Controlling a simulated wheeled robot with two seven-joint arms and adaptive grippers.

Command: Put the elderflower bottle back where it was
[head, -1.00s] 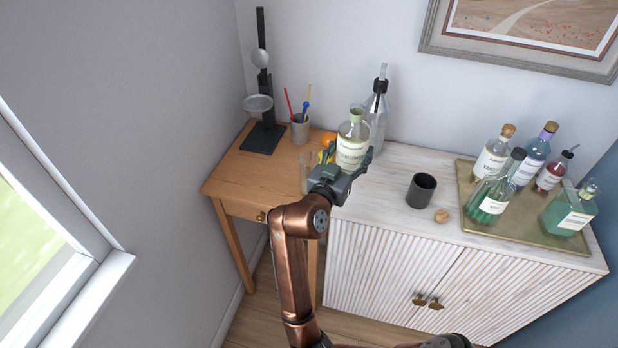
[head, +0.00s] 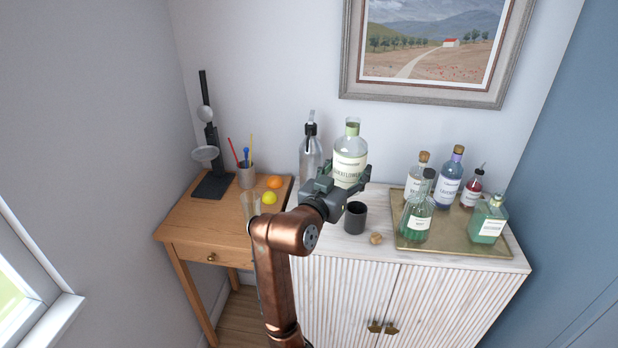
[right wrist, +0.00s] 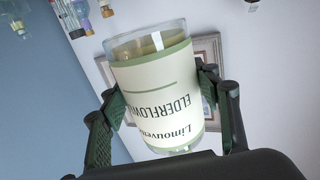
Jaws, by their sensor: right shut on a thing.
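The elderflower bottle (head: 349,160) is clear glass with a pale cream and green label and pale yellow-green liquid. No stopper shows in its neck. My right gripper (head: 345,190) is shut on it and holds it upright above the white cabinet, near the wall. In the right wrist view the bottle (right wrist: 158,92) sits between the two fingers of the gripper (right wrist: 165,105), its label upside down in the picture. A round wooden stopper (head: 376,238) lies on the cabinet top. My left gripper is not in view.
A black cup (head: 355,217) stands below the held bottle. A siphon bottle (head: 311,150) stands left of it. A brass tray (head: 465,243) holds several bottles at the right. The wooden desk (head: 185,222) carries a glass (head: 250,208), a lemon (head: 269,198), an orange and a pen cup.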

